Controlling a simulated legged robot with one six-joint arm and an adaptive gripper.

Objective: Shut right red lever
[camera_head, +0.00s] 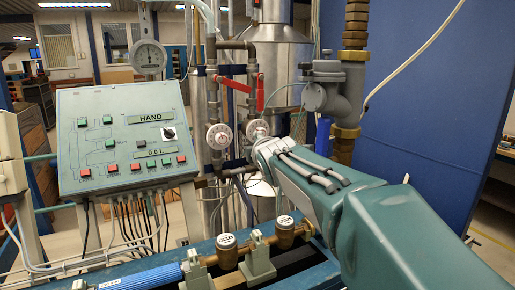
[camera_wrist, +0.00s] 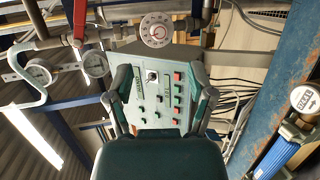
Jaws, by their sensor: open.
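The right red lever (camera_head: 260,92) hangs upright along its pipe in the head view. The left red lever (camera_head: 235,84) beside it slants across toward it from the left pipe. In the wrist view one red lever (camera_wrist: 80,20) shows at the top left; I cannot tell which of the two it is. My gripper (camera_wrist: 162,95) is open and empty in the wrist view, its fingers spread with the control panel behind them. It is apart from the lever. In the head view my arm reaches in from the lower right, and its end is below the levers; the fingers are not clear there.
Two white dials (camera_head: 219,136) sit on the pipes below the levers; one shows near the gripper in the wrist view (camera_wrist: 156,30). The control panel (camera_head: 80,135) stands left. A grey valve body (camera_head: 335,90) and blue wall (camera_head: 430,100) are right. Brass meters (camera_head: 227,250) lie below.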

